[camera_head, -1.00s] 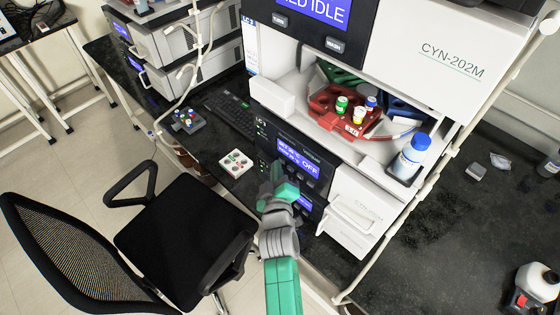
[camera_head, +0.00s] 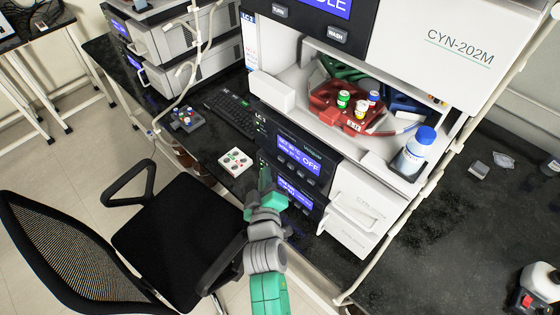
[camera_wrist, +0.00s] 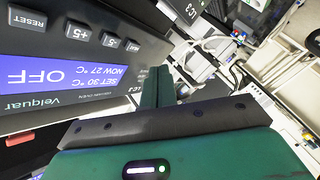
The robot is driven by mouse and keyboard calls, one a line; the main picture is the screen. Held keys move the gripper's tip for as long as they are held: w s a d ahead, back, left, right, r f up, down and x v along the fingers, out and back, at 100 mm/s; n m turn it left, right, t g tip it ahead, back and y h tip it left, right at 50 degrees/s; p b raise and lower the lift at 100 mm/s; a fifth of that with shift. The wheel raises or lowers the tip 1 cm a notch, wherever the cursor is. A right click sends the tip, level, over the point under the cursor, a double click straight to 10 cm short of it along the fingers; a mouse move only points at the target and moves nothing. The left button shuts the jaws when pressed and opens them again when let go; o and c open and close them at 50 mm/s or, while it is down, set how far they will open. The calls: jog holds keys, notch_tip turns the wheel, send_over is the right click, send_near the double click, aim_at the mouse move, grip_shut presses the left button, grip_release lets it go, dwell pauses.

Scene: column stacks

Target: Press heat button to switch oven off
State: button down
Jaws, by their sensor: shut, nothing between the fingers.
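The oven front panel (camera_head: 297,158) has a blue display (camera_head: 298,155) that reads OFF. In the wrist view the display (camera_wrist: 50,75) is upside down and reads OFF, SET 30 °C, NOW 27 °C. A row of dark buttons runs along the panel: RESET (camera_wrist: 27,17), +5 (camera_wrist: 79,32), -5 (camera_wrist: 110,41), and an end button (camera_wrist: 133,47) whose label is too small to read surely. My gripper (camera_head: 265,178) is shut and empty, at the left of the panel. Its fingers (camera_wrist: 157,85) show in the wrist view beside the panel, apart from the buttons.
A second display panel (camera_head: 293,193) sits just below the oven panel. A white pad with coloured buttons (camera_head: 235,161) lies on the dark bench to the left. A black chair (camera_head: 180,230) stands in front. A blue-capped bottle (camera_head: 415,150) and a red rack (camera_head: 340,108) sit above.

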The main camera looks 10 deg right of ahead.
jog(key=shift+s+a+b, duration=0.55)
jog(key=shift+s+a, duration=0.25)
jog(key=shift+a, duration=0.15)
dwell(1.5)
jog(key=s+d+r+m+t, duration=0.1)
jog(key=s+r+m+t, duration=0.15)
jog(key=r, duration=1.05)
jog(key=s+d+r+m+t, duration=0.1)
jog(key=r+m, duration=0.2)
jog(key=r, duration=1.1)
jog(key=s+a+r+m+t+y, duration=0.1)
jog(key=s+r+m+t, duration=0.1)
jog(key=s+r, duration=0.7)
jog(key=s+r+m+t, duration=0.2)
jog(key=s+r, duration=0.5)
jog(key=r, duration=0.4)
notch_tip(320, 180, up, 30)
jog(key=p, duration=2.9)
jog(key=shift+s+a+r+y+p, duration=0.15)
jog(key=shift+a+r+y+p, duration=0.05)
jog(key=shift+a+y+p, duration=0.1)
